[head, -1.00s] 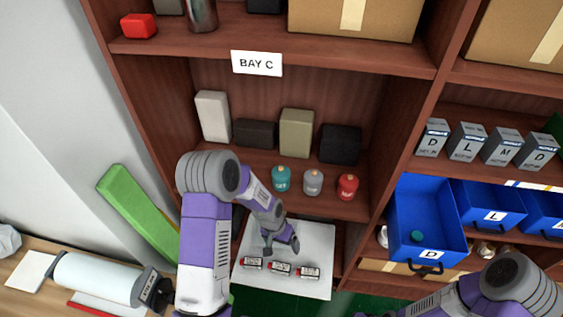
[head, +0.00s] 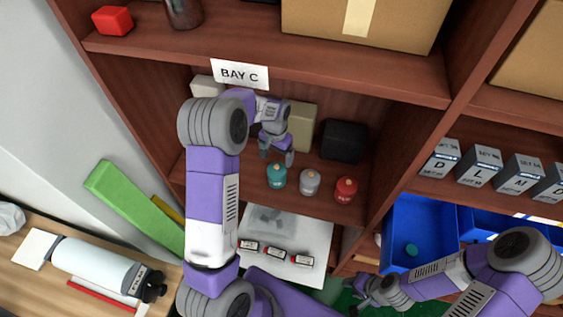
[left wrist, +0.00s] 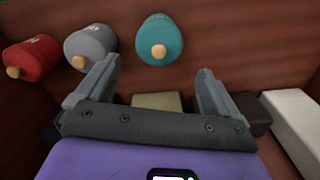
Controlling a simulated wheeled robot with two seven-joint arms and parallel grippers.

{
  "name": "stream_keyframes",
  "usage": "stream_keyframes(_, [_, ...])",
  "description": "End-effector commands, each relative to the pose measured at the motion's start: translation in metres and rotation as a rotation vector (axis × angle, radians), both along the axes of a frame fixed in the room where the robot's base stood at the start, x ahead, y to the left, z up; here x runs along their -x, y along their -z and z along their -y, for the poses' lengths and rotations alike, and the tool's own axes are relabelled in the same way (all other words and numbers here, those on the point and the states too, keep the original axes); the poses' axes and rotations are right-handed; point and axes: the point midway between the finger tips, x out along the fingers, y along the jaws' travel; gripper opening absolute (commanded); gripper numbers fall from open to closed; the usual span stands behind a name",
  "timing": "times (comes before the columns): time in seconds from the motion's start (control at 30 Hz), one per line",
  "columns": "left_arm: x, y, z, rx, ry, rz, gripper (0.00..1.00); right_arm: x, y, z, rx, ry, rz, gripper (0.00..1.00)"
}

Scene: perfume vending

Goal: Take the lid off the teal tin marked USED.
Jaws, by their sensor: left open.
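The teal tin (head: 276,177) stands upright at the front of the Bay C shelf, left of a grey tin (head: 310,183) and a red tin (head: 346,190). Its lid, with a small tan knob, is on; it shows in the left wrist view (left wrist: 160,36). The mark on the tin is too small to read. My left gripper (head: 277,158) is open and empty, just behind and above the teal tin, its fingers apart and not touching it. My right gripper (head: 368,294) is low, near the blue bin; its jaws are unclear.
Several boxes stand behind the tins, including a black one (head: 343,141). The shelf above (head: 330,58) overhangs the bay. Below, a white board (head: 305,238) holds several small labelled items. A blue bin (head: 437,225) at right holds a round teal object (head: 411,249).

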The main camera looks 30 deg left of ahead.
Motion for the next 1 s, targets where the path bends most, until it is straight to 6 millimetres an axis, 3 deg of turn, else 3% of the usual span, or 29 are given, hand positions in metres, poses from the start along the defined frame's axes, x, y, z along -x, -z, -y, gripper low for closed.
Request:
stream_keyframes(0.4, [-0.003, 0.057, 0.002, 0.001, 0.000, -0.003, 0.95, 0.000, -0.005, 0.000, 0.000, 0.000, 0.000, 0.38])
stream_keyframes(0.73, [-0.003, 0.064, 0.002, 0.000, 0.000, 0.000, 0.95, 0.000, -0.005, 0.000, 0.000, 0.000, 0.000, 0.38])
stream_keyframes(1.0, [-0.003, 0.064, 0.002, 0.000, 0.000, 0.000, 0.55, 0.000, -0.005, 0.000, 0.000, 0.000, 0.000, 0.38])
